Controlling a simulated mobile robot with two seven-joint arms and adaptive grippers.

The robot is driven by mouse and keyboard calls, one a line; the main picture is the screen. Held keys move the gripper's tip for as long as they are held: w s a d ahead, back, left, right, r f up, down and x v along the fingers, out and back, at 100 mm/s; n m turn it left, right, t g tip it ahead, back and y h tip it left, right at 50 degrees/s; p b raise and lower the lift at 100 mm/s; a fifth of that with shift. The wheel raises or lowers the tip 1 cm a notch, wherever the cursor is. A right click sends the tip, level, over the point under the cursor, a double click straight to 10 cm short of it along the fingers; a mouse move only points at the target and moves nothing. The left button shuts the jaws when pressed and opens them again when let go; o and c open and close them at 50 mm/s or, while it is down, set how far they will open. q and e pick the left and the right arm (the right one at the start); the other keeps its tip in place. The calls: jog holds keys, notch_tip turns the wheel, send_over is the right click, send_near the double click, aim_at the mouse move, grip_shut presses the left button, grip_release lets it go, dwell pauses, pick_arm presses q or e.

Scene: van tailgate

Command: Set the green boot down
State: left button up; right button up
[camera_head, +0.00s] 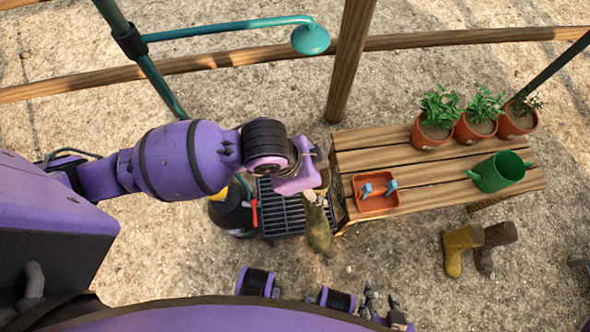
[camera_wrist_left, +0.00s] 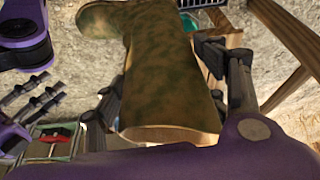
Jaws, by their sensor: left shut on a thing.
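The mottled green boot (camera_head: 318,228) is in my left gripper (camera_head: 318,185), off the ground beside the bench's left end. In the left wrist view the boot (camera_wrist_left: 165,65) fills the middle, its open top toward the camera and its toe at the upper left. The left fingers (camera_wrist_left: 170,92) sit on either side of the boot's shaft. My right gripper (camera_head: 383,306) is low in the head view, empty, with its fingers apart. A black slatted grate (camera_head: 283,212) lies on the ground below and left of the boot, partly hidden by my left arm.
A wooden bench (camera_head: 420,170) holds an orange tray (camera_head: 364,207), a green watering can (camera_head: 500,171) and potted plants (camera_head: 434,134). A black container (camera_head: 230,212) is left of the grate. A wooden post (camera_head: 350,60) rises behind.

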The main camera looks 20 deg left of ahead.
pick_arm(q)
jog(key=shift+s+d+f+m+b, duration=0.1)
jog(key=shift+f+m+b, duration=0.1)
jog(key=shift+f, duration=0.15)
jog(key=shift+s+d+f+m+b, duration=0.1)
jog(key=shift+f+b, duration=0.05)
jog(key=shift+f, duration=0.2)
jog(key=w+a+f+b, duration=0.5)
jog(key=w+a+f, duration=0.3)
jog(key=w+f, duration=0.3)
notch_tip(320, 180, down, 2)
jog(key=shift+a+f, duration=0.1)
jog(key=shift+a, duration=0.05)
jog(key=o, duration=1.9)
pick_arm(e)
jog(key=f, duration=0.1)
jog(key=s+f, duration=0.1)
jog(key=f, duration=0.3)
jog(key=shift+s+d, duration=0.15)
jog(key=shift+d, duration=0.1)
jog(key=shift+s, duration=0.2)
